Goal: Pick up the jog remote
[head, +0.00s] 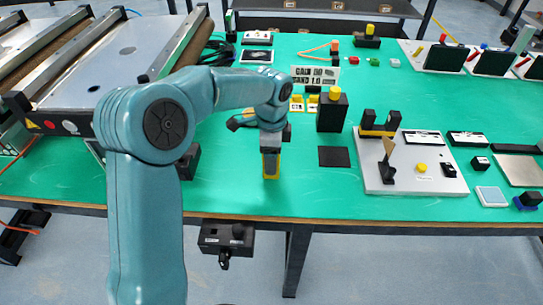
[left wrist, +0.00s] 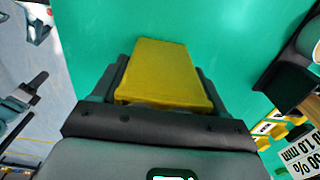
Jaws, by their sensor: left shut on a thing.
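The jog remote is a yellow, block-shaped thing; in the left wrist view the remote (left wrist: 165,72) sits between the two dark fingers. My left gripper (left wrist: 160,90) is shut on it, with a finger along each side. In the head view the left gripper (head: 270,152) points down over the green table, left of the black box with the yellow button. The lower end of the remote (head: 271,174) shows below it. I cannot tell whether it touches the table. The face of the remote towards the gripper is hidden. My right gripper is in neither view.
A black box with a yellow button (head: 332,110) stands just right of the gripper. A black square pad (head: 334,156) lies beside it, then a grey plate (head: 376,184) with fixtures. A conveyor (head: 110,70) fills the left. The green table (head: 235,195) is bare near its front edge.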

